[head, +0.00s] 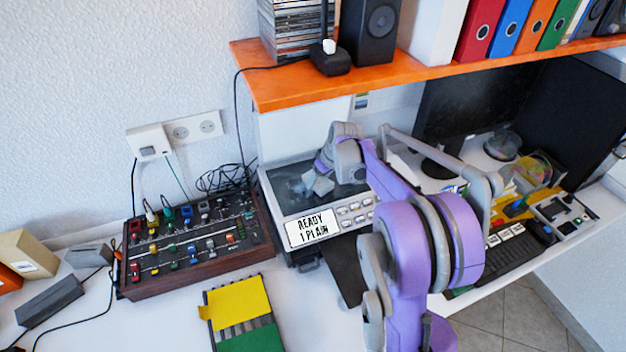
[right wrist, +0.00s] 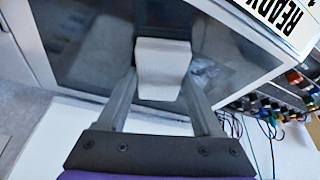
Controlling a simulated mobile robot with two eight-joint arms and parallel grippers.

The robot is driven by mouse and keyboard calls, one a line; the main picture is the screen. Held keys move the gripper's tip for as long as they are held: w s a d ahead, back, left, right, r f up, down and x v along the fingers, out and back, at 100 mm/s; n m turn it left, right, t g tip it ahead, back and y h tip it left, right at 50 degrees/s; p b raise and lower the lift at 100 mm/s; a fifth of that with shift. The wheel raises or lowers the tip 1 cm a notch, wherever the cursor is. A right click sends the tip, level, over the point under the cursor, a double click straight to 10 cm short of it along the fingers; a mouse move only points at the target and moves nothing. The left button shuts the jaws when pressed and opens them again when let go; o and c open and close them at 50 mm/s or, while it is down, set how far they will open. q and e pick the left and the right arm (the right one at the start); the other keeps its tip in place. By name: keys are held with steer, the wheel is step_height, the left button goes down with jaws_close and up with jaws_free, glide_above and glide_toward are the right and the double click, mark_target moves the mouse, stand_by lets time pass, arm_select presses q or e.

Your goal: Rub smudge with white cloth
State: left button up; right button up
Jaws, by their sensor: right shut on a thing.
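The white cloth (head: 319,185) is a small pale block-like pad over the dark glass of the copier-like machine (head: 280,215). My right gripper (head: 325,168) is shut on it. The right wrist view shows the cloth (right wrist: 162,67) between the two fingers (right wrist: 160,88), at or just above the glass; I cannot tell if it touches. The smudge (head: 289,187) is a greyish blotchy patch on the glass, just left of the cloth in the head view. In the right wrist view part of the smudge (right wrist: 205,72) shows right of the cloth. My left gripper is not in view.
A mixer panel with coloured knobs (head: 190,245) stands left of the machine. An orange shelf (head: 330,88) with discs, a speaker and binders overhangs behind it. Monitors (head: 470,105) and a keyboard (head: 510,255) are at the right. A yellow-green folder (head: 240,300) lies in front.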

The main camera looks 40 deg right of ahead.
mark_target(290, 190)
steer(key=shift+w+a+f, duration=0.1)
steer(key=shift+w+a, duration=0.15)
steer(key=shift+a, duration=0.85)
steer(key=shift+w+a, duration=0.2)
steer(key=shift+a, duration=0.85)
steer(key=shift+w+a, duration=0.25)
steer(key=shift+a, duration=0.7)
steer(key=shift+w+a, duration=0.25)
steer(key=shift+a, duration=0.7)
steer(key=shift+w+r, duration=0.15)
steer(key=shift+r, duration=0.05)
